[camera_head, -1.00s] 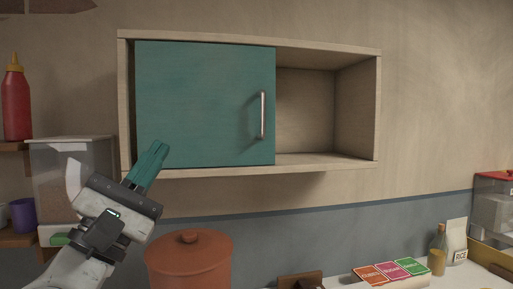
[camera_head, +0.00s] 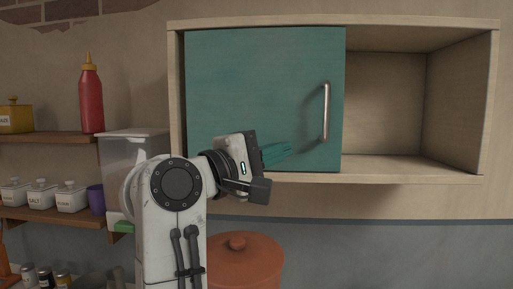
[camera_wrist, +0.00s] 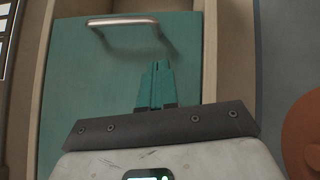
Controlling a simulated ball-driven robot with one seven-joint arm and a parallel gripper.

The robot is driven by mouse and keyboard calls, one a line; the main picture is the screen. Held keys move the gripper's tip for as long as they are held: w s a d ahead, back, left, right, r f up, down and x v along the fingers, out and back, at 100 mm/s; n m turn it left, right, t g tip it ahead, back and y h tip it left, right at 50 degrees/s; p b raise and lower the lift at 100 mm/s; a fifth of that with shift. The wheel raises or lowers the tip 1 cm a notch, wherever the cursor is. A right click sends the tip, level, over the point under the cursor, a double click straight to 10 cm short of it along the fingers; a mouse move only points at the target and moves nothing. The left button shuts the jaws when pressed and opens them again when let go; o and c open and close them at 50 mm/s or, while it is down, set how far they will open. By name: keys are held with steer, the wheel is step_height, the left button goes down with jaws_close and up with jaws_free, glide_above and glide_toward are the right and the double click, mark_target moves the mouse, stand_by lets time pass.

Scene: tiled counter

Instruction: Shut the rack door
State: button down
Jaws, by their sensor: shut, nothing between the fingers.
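The rack (camera_head: 404,178) is a pale wooden wall box. Its flat teal door (camera_head: 235,85) covers the left part of the front, and the right part stands open and looks empty. A vertical metal handle (camera_head: 326,112) is near the door's right edge. My gripper (camera_head: 288,149) is in front of the door's lower part, left of and below the handle, its teal fingers shut and pointing right. In the wrist view the shut fingers (camera_wrist: 157,64) point toward the handle (camera_wrist: 124,23), with a gap between. I cannot tell whether the fingers touch the door (camera_wrist: 85,90).
A lidded terracotta pot (camera_head: 245,262) stands below the rack. At left, shelves (camera_head: 60,137) hold a red bottle (camera_head: 90,100), several white jars and a purple cup (camera_head: 96,198). A clear container (camera_head: 130,150) stands beside the rack. The space before the rack's open right part is clear.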

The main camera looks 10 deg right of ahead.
mark_target(321, 141)
steer(key=d+p, duration=0.1)
steer(key=d, duration=0.1)
steer(key=d+r, duration=0.1)
steer(key=d, duration=0.1)
steer(key=shift+p, duration=0.35)
steer(key=shift+s+d, duration=0.2)
steer(key=shift+d, duration=0.4)
steer(key=shift+f, duration=0.1)
